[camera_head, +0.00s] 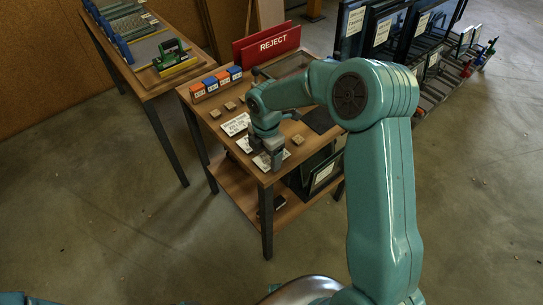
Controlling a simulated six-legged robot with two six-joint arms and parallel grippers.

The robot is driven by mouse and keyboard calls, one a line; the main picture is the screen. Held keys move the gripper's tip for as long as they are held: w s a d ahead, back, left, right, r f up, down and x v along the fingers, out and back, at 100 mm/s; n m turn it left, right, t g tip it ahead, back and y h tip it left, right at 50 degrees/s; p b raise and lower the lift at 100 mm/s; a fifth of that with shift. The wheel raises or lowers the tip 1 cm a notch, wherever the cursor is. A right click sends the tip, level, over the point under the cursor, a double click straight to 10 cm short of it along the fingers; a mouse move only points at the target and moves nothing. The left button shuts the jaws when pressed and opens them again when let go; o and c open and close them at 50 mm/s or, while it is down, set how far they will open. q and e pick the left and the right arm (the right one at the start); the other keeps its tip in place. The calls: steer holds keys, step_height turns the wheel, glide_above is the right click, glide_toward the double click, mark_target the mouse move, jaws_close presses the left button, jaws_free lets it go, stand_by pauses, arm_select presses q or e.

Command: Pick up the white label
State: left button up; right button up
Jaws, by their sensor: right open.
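Several white labels lie on the wooden table top. One printed white label (236,124) lies left of my right gripper. A second white label (243,145) lies nearer the table's front left edge. A third white label (262,162) lies at the near corner, just below my right gripper's fingers. My right gripper (273,160) points down over that corner, open. Its fingers partly cover the third label; I cannot tell whether they touch it. My left gripper is not in view.
A red REJECT sign (268,44) stands at the table's back. Orange and blue blocks (216,82) line its left edge, and small wooden blocks (229,105) lie nearby. Framed glass panes (382,30) stand at the right. A second table (165,83) is at the left. Open floor lies in front.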

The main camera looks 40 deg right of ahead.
steer(key=shift+f, duration=0.25)
stand_by(0.4)
steer(key=c, duration=0.8)
